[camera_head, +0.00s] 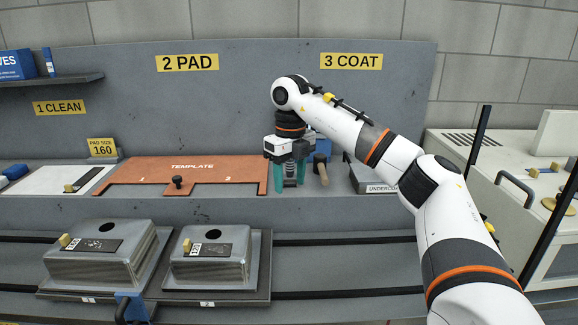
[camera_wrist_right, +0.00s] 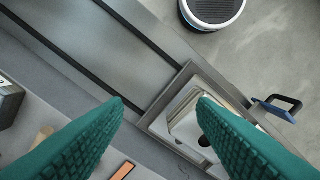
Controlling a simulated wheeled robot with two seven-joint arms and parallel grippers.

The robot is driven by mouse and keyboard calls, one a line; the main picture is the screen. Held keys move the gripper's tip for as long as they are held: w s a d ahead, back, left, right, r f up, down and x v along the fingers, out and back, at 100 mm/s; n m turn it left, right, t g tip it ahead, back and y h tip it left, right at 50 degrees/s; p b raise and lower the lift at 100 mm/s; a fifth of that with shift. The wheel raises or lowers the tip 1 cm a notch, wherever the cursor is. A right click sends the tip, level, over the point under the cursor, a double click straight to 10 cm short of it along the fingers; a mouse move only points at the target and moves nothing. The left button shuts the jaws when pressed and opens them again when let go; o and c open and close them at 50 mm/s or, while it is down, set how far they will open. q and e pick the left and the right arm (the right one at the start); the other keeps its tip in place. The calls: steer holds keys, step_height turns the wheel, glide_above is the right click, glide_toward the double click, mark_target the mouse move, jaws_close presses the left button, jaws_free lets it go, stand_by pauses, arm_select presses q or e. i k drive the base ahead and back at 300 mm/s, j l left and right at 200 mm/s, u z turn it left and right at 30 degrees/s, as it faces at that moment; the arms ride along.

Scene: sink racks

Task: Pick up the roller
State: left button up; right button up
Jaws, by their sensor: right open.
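My right gripper (camera_head: 289,180) points down over the back ledge below the "3 COAT" sign, its teal fingers apart. The wrist view shows the same open fingers (camera_wrist_right: 160,101) with nothing held between them. I cannot tell for sure whether this is the roller, as the gripper and arm hide part of that area. A small wooden piece also shows beside the left finger in the wrist view (camera_wrist_right: 43,138). My left gripper is not in view.
A grey "UNDERCOAT" box (camera_head: 374,184) lies right of the handle, partly behind my arm. The orange template (camera_head: 140,175) lies left of the gripper. Two upturned steel sinks (camera_head: 100,262) (camera_head: 212,262) sit on the front rack. A white machine (camera_head: 520,190) stands at right.

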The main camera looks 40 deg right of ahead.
mark_target(289, 179)
steer(key=i+l, duration=0.75)
steer(key=l, duration=0.2)
